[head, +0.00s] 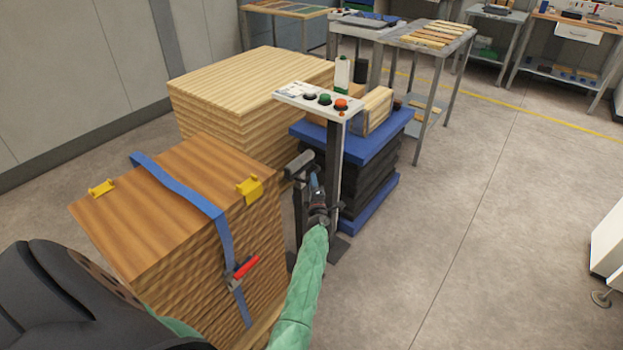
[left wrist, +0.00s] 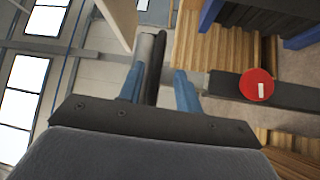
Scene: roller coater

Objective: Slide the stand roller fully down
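The stand roller (head: 299,164) is a grey cylinder on a dark upright post, between the strapped wood stack and the control pedestal. It stands raised above the floor. My left gripper (head: 316,183) is at the end of the green-sleeved arm, close beside the roller's right end. In the left wrist view the blue fingers (left wrist: 158,90) stand apart, with the grey roller (left wrist: 145,60) showing between or just beyond them. I cannot tell whether they touch it. A red knob (left wrist: 256,85) sits on the dark post at right. My right gripper is not in view.
A white control pedestal (head: 318,98) with buttons stands right behind the gripper. A blue lift table (head: 368,148) is beyond it. The strapped wood stack (head: 165,190), with a red-handled clamp (head: 245,268), is at left. The floor at right (head: 470,220) is clear.

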